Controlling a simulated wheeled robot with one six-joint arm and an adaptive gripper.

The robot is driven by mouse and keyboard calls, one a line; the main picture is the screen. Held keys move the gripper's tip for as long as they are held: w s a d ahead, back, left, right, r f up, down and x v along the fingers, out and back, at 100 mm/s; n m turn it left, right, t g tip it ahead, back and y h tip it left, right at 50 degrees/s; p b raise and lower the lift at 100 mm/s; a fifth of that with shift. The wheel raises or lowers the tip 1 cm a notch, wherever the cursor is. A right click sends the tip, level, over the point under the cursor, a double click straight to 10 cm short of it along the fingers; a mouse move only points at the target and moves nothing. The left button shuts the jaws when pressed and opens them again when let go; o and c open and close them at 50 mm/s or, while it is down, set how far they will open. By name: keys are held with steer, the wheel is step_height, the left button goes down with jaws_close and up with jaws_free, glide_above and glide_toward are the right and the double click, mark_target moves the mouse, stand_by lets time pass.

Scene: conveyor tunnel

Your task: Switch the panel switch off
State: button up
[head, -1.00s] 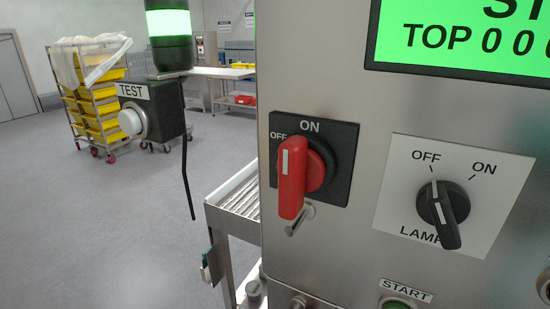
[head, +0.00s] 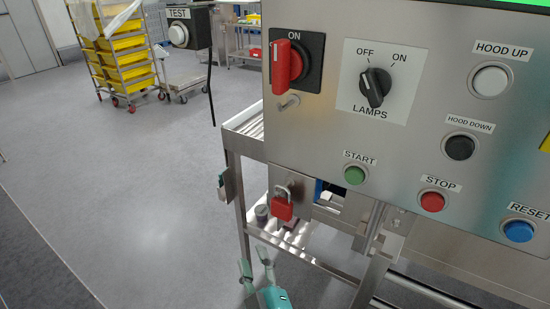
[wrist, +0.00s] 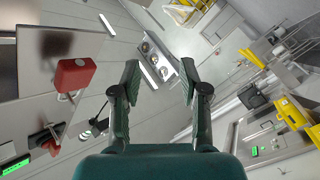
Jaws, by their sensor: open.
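The red rotary switch (head: 286,63) sits on a black plate marked ON at the top of the steel panel. Its handle is roughly upright; the OFF mark is hard to read now. A black LAMPS knob (head: 375,87), marked OFF and ON, is to its right with its white line towards OFF. My gripper (head: 256,266) is low in the head view, below and apart from the panel, open and empty. In the wrist view my gripper (wrist: 159,72) shows both fingers apart. A red padlock (wrist: 75,75) is to their left, with the red switch (wrist: 42,137) small below it.
The padlock (head: 283,205) hangs under the panel's left side. START (head: 355,175), STOP (head: 432,201) and RESET (head: 518,231) buttons line the panel. A TEST box (head: 189,29) stands to the left. A roller conveyor frame (head: 243,140) is below.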

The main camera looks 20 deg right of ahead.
mark_target(276, 65)
steer(key=w+a+r+m+h, duration=0.1)
steer(key=w+r+m+h, duration=0.15)
steer(key=r, duration=0.55)
steer(key=w+a+r+m+h, duration=0.1)
steer(key=r+m+h, duration=0.15)
steer(key=r, duration=0.45)
steer(key=w+a+r+m+h, duration=0.15)
steer(key=r+h, duration=0.25)
steer(key=r, duration=0.4)
steer(key=s+d+r+m+g+h, duration=0.1)
steer(key=s+r+m+g+h, duration=0.1)
steer(key=s+r+m+g, duration=0.35)
steer(key=s+r+m+g+h, duration=0.25)
steer(key=r+m, duration=0.35)
steer(key=r, duration=0.5)
steer(key=shift+y, duration=0.25)
steer(key=x, duration=1)
steer(key=shift+d, duration=0.2)
jaws_close()
